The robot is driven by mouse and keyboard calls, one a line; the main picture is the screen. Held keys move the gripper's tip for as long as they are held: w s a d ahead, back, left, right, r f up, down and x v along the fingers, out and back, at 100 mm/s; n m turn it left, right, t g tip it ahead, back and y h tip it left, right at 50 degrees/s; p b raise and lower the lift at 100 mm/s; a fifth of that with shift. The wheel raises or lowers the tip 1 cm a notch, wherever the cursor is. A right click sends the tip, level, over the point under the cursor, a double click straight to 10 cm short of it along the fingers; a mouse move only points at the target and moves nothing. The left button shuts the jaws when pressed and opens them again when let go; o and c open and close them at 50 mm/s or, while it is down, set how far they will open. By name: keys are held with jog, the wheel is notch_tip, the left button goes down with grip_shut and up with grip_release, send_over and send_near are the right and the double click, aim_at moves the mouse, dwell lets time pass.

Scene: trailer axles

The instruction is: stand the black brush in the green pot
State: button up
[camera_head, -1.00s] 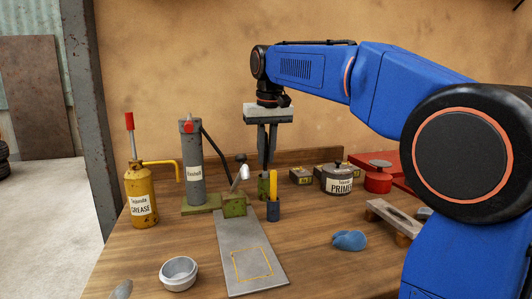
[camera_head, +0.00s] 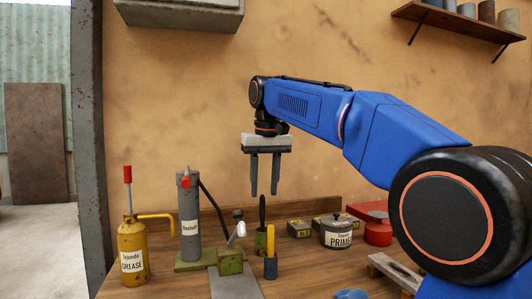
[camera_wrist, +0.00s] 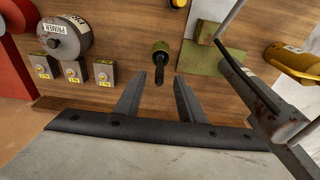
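The black brush (camera_head: 262,210) stands upright in the green pot (camera_head: 261,243) on the bench, its dark handle rising out of the top. In the wrist view the brush (camera_wrist: 159,72) points toward the camera from the pot (camera_wrist: 160,47), just beyond the fingertips. My gripper (camera_head: 264,193) is open and empty. Its two fingers point down above the brush and are clear of it. In the wrist view bare wood and the brush show between the spread fingers (camera_wrist: 167,78).
A blue holder with a yellow handle (camera_head: 270,263) stands in front of the pot. Left are a grey cylinder on a green base (camera_head: 189,222) and a yellow grease can (camera_head: 133,252). Right are a primer tin (camera_head: 336,232) and a red can (camera_head: 378,230). A shelf (camera_head: 460,20) hangs upper right.

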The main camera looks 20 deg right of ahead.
notch_tip(320, 180, up, 11)
jog(key=s, duration=0.1)
jog(key=shift+s+f, duration=0.15)
jog(key=shift+s, duration=0.2)
dwell(0.6)
